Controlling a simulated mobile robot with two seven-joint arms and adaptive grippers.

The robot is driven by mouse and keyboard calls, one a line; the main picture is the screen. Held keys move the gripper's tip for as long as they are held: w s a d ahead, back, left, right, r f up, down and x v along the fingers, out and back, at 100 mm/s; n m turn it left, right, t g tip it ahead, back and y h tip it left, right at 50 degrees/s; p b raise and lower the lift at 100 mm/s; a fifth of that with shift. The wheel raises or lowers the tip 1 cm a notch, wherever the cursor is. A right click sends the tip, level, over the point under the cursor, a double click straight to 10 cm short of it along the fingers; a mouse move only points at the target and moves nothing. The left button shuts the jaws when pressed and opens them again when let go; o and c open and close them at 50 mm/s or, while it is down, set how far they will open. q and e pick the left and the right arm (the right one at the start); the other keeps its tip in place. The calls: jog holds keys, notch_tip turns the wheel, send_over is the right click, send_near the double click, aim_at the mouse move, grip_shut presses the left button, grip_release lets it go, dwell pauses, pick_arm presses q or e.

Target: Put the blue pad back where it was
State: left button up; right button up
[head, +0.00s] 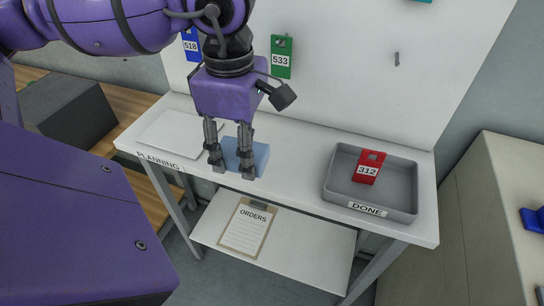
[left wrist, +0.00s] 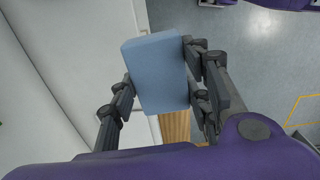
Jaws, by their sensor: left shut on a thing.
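The blue pad (head: 231,155) is a light blue block held between the fingers of my left gripper (head: 231,172). In the head view the gripper points down above the white table's front part, and I cannot tell the exact gap below it. In the left wrist view the blue pad (left wrist: 157,75) fills the space between the two fingers, which press on its sides. The fingers partly cover the pad in the head view. My right gripper is not in view.
A flat white plate (head: 168,128) lies at the left of the table marked PLANNING. A grey tray (head: 338,172) labelled DONE holds a red tag (head: 369,166). Green tag (head: 281,57) and blue tag (head: 192,46) hang behind. A clipboard (head: 247,231) lies on the lower shelf.

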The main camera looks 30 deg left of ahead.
pick_arm(q)
jog(key=shift+a+m, duration=0.1)
jog(key=shift+m, duration=0.2)
jog(key=shift+w+a+f, duration=0.15)
jog(key=shift+w+a, duration=0.05)
jog(key=shift+w, duration=0.05)
jog(key=w+a+f, duration=0.1)
jog(key=w+f, duration=0.2)
jog(key=w, duration=0.1)
jog(key=w+a+f, duration=0.2)
jog(key=w, duration=0.2)
jog(key=w+a+f+p, duration=0.1)
jog(key=w+f, duration=0.2)
jog(key=shift+w+a+f, duration=0.25)
jog(key=shift+w+f, duration=0.05)
jog(key=shift+w, duration=0.1)
jog(key=shift+w+f, duration=0.15)
jog(key=shift+f, duration=0.05)
jog(key=f, duration=0.3)
jog(key=shift+w+a+f, duration=0.15)
jog(key=shift+w+f, duration=0.1)
jog(key=shift+f, duration=0.15)
